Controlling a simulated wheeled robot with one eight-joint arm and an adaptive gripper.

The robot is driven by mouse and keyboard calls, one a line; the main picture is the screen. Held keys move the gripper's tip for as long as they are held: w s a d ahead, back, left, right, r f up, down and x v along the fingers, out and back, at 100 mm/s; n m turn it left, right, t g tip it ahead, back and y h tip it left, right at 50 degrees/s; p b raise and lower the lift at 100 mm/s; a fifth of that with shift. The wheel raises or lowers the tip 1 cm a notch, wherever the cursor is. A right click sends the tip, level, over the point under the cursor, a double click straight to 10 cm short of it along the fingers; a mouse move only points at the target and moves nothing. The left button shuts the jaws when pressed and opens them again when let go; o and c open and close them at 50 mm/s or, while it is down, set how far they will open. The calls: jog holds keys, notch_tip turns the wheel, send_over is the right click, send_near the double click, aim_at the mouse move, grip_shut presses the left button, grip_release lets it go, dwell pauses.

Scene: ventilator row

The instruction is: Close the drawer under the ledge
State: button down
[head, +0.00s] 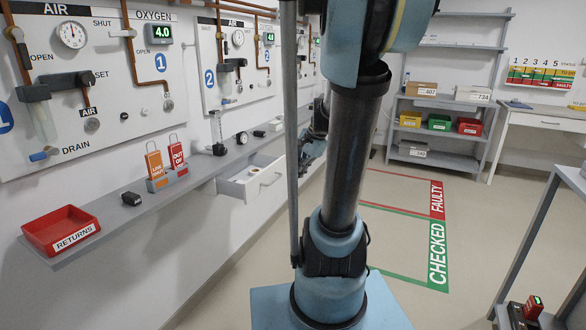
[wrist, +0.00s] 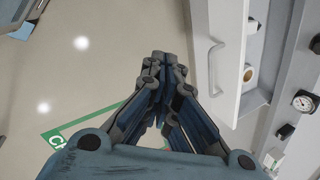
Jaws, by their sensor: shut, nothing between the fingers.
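The drawer (head: 246,187) under the ledge (head: 140,197) is open in the head view, its white front standing out from the wall and a grey handle on it. In the wrist view the drawer front (wrist: 226,40) is at the right, with its pale handle (wrist: 212,68) facing my gripper. A small round tan and white item (wrist: 249,73) lies inside. My gripper (wrist: 166,66) is shut and empty, left of the drawer front in the wrist view and apart from it. In the head view my arm hides much of the area right of the drawer.
A red returns tray (head: 62,238), two tag holders (head: 167,170) and small fittings stand on the ledge. Wall panels with gauges are above it. Shelves with bins (head: 440,122) stand at the back; a rack (head: 540,230) is at right. Marked floor between is clear.

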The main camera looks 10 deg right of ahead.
jog(key=w+d+f+m+t+y, duration=0.1)
jog(key=w+d+f+m+y, duration=0.1)
jog(key=w+d+m, duration=0.7)
jog(key=w+d+f+m+t+y, duration=0.1)
jog(key=w+d+m, duration=0.25)
jog(key=w, duration=0.95)
jog(key=w+a+f, duration=0.6)
jog(key=a+f, duration=0.1)
jog(key=a, duration=0.2)
jog(key=shift+w+a+f, duration=0.15)
jog(key=shift+w+a, duration=0.05)
jog(key=shift+a, duration=0.15)
jog(key=shift+m, duration=0.25)
